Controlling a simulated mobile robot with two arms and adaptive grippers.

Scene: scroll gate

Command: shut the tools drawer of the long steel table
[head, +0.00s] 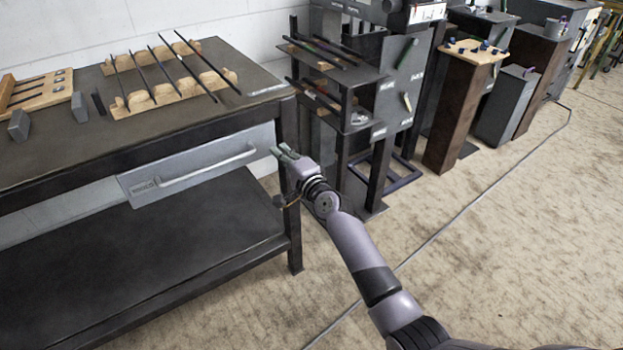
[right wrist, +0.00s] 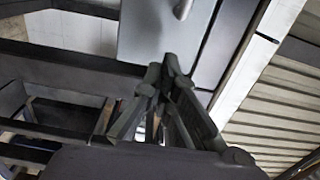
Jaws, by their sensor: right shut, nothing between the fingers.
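The long steel table (head: 60,135) stands at the left in the head view. Its tools drawer (head: 165,168) is a light grey front with a label and a long bar handle (head: 208,167), below the tabletop edge. Whether it stands out from the frame is hard to tell. My right gripper (head: 281,150) is shut and empty at the right end of the drawer front, near the table leg. In the right wrist view its fingers (right wrist: 172,72) overlap a grey panel (right wrist: 145,35), apparently the drawer front, with a handle end above. Contact cannot be told. My left gripper is out of view.
Wooden racks with dark rods (head: 175,80) and grey blocks lie on the tabletop. A dark lower shelf (head: 120,260) is empty. A dark metal stand (head: 350,120) and brown pedestals (head: 462,110) stand to the right. The floor (head: 520,240) at the right front is clear apart from a cable.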

